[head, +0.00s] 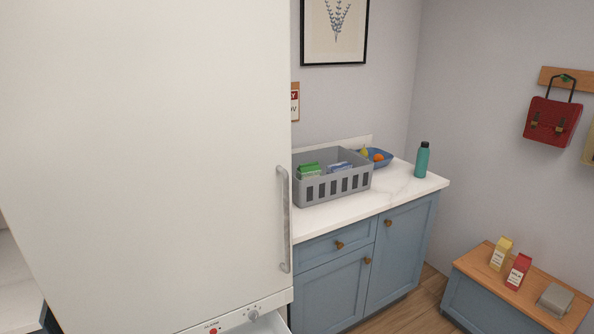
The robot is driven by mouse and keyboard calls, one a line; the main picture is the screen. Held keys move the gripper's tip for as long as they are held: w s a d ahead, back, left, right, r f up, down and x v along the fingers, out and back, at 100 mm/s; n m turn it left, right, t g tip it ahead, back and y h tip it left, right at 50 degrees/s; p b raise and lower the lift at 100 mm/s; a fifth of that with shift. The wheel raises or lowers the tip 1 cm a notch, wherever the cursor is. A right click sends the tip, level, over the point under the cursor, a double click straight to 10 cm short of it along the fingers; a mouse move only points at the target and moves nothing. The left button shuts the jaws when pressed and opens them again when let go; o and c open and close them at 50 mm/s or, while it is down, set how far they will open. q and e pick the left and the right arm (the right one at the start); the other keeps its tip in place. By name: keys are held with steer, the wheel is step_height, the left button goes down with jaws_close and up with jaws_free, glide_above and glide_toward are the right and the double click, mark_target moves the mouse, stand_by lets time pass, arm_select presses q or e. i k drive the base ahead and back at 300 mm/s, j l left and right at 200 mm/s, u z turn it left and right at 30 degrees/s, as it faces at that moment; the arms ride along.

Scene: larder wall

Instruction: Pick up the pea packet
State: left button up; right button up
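A grey slotted crate (331,186) stands on the white worktop near the fridge-freezer. Inside it are a green packet (309,170) at the left and a blue-and-white packet (340,168) at the right. The green one may be the pea packet, but its label is too small to read. The crate wall hides the lower parts of both packets. Neither of my grippers is in view.
A tall white fridge-freezer (150,150) with a vertical handle (284,220) fills the left. The worktop (400,190) also holds a blue fruit bowl (382,160) and a teal bottle (422,160). Two cartons (509,262) and a grey box (555,299) stand on a low bench.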

mark_target(313, 170)
steer(key=i+l, duration=0.2)
steer(key=i+l+u, duration=0.1)
steer(key=u, duration=0.25)
steer(key=i+l+u, duration=0.1)
steer(key=l+u, duration=0.3)
steer(key=i+l+u, duration=0.1)
steer(key=u, duration=0.25)
